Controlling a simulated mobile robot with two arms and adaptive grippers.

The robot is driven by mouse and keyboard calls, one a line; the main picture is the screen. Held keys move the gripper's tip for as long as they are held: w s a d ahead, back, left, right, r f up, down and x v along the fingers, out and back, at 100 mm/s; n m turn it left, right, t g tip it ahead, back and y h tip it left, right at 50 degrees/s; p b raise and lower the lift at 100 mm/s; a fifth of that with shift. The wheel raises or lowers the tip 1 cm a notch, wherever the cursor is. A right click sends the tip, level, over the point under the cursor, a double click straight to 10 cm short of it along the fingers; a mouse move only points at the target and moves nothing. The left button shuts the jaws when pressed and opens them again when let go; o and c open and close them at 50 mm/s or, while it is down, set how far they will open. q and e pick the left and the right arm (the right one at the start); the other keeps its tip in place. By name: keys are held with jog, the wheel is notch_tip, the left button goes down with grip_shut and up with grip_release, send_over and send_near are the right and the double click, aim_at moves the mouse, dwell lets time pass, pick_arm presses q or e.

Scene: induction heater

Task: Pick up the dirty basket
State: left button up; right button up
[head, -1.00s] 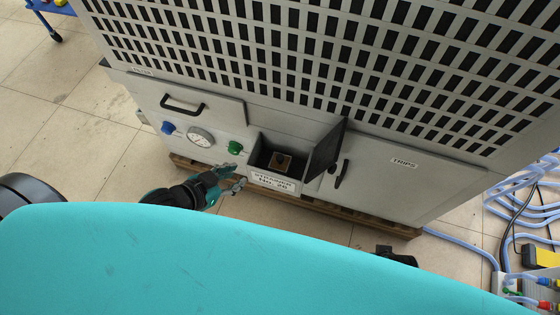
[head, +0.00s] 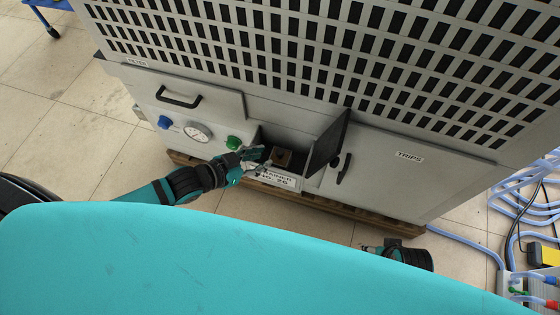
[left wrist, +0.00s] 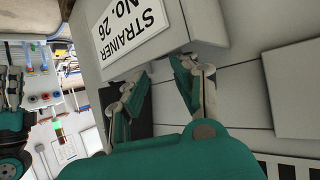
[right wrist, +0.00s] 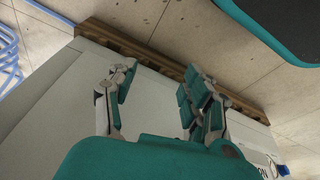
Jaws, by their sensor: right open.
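A small brown, square-topped object (head: 282,157), which looks like the dirty basket, sits in the open compartment labelled strainer in the head view. The compartment's label (head: 276,179) is partly covered by my left gripper. My left gripper (head: 262,161) is at the compartment's left front edge, just left of the basket. In the left wrist view its fingers (left wrist: 165,78) are apart with nothing clearly between them, below the strainer label (left wrist: 131,32). The basket is not visible there. My right gripper (right wrist: 158,85) is open and empty, low in front of the cabinet.
The compartment's dark door (head: 327,145) stands open on its right side. A green knob (head: 235,142), a gauge (head: 198,132) and a blue knob (head: 165,122) are on the panel to the left. Blue hoses (head: 500,205) lie on the floor at right.

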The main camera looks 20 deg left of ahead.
aim_at(279, 152)
pick_arm(q)
jog(key=b+x, duration=0.2)
jog(key=x, duration=0.4)
jog(key=shift+w, duration=0.15)
grip_shut()
pick_arm(e)
notch_tip(279, 152, up, 7)
jog(key=shift+s+r, duration=0.2)
jog(key=shift+s, duration=0.05)
jog(key=shift+d, duration=0.1)
